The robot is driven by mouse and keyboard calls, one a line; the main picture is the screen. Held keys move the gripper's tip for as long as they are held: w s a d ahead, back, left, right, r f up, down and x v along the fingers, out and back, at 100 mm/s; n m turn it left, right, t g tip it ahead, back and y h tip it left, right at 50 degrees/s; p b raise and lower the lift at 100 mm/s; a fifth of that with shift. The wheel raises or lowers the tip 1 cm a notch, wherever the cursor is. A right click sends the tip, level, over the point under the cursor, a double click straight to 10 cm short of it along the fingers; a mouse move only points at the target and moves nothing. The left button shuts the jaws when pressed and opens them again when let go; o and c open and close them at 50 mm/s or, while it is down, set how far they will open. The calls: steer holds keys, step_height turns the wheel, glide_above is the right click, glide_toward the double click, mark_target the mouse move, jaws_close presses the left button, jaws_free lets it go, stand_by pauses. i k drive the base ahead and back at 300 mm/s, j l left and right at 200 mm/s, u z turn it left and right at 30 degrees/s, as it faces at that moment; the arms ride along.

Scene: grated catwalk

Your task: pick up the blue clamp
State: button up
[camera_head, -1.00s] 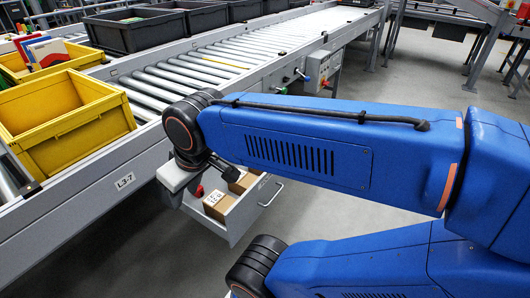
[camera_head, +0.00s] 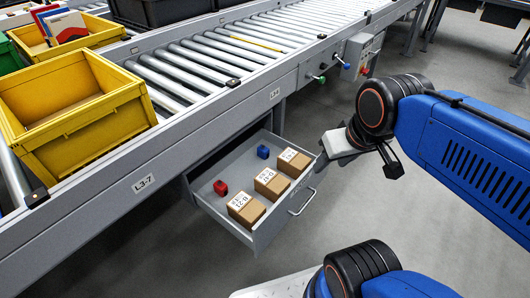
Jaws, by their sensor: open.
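A small blue object, which looks like the blue clamp (camera_head: 263,151), lies in the open grey drawer (camera_head: 300,203) under the conveyor, towards its back. It is small, so its exact shape is hard to tell. My gripper (camera_head: 391,166) is in the air to the right of the drawer, apart from the clamp. It is open and I see nothing held in it; its fingers are small and partly hidden by my arm.
The drawer also holds a red object (camera_head: 220,187) and three cardboard boxes (camera_head: 247,209) along its front. The conveyor frame (camera_head: 240,95) overhangs the drawer's back. Yellow crates (camera_head: 120,100) stand at left.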

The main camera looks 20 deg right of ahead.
mark_target(263, 151)
steer(key=j+u, duration=0.1)
steer(key=j, duration=0.25)
steer(key=i+j+u, duration=0.1)
steer(key=j, duration=0.25)
steer(key=i+j+u, duration=0.1)
steer(key=j, duration=0.2)
steer(key=i+j+u, duration=0.1)
steer(key=j, duration=0.25)
